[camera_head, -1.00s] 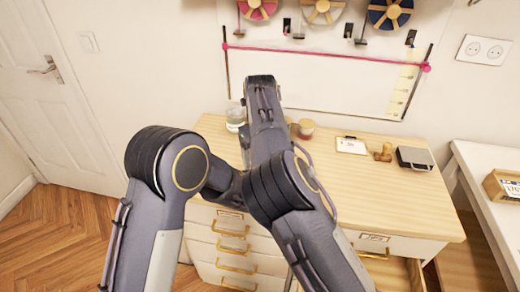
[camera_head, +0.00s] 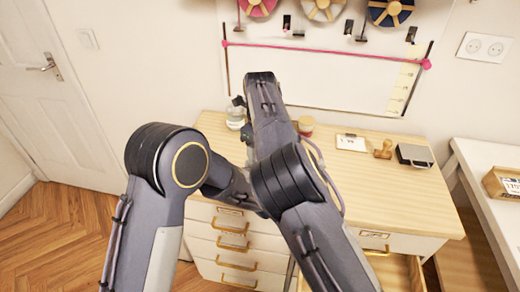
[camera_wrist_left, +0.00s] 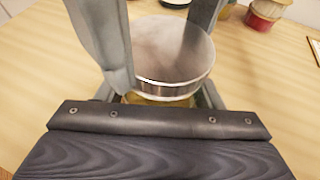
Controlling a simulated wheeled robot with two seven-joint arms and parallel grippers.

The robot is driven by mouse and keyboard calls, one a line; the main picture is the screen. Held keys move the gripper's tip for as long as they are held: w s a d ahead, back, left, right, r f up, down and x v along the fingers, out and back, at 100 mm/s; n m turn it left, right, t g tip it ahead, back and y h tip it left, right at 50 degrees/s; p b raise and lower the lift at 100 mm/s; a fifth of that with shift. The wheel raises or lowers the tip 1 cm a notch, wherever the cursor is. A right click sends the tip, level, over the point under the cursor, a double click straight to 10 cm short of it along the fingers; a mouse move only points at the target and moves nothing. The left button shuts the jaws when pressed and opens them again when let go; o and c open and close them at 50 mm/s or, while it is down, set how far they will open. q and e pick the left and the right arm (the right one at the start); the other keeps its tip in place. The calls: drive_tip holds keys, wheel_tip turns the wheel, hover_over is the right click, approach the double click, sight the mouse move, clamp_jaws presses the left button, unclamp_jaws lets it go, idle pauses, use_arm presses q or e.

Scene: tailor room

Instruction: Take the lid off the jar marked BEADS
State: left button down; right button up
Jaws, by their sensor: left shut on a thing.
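In the left wrist view, my left gripper (camera_wrist_left: 160,32) has its two fingers on either side of a round lid (camera_wrist_left: 176,62) with a shiny metal rim, and is shut on it. A yellowish strip of the jar (camera_wrist_left: 160,99) shows just below the rim. I cannot tell whether the lid is apart from the jar. No BEADS label is readable. In the head view, my arms hide the gripped lid. A clear glass jar (camera_head: 235,119) stands at the desk's back left, with a small dark part beside its top. My right gripper cannot be made out.
A small reddish jar (camera_head: 306,127) stands on the wooden desk (camera_head: 385,195). A white card (camera_head: 351,143), a wooden stamp (camera_head: 384,149) and a dark flat case (camera_head: 415,156) lie farther right. The desk's front right is clear. A drawer below is open.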

drive_tip(key=o, duration=1.1)
drive_tip(key=shift+s+a, duration=0.1)
wheel_tip(320, 180, up, 4)
drive_tip(key=shift+r, duration=0.2)
wheel_tip(320, 180, up, 3)
drive_tip(key=m, duration=0.3)
drive_tip(key=shift+r, duration=0.1)
drive_tip(key=shift+c, duration=0.4)
wheel_tip(320, 180, down, 8)
drive_tip(key=shift+r, duration=0.2)
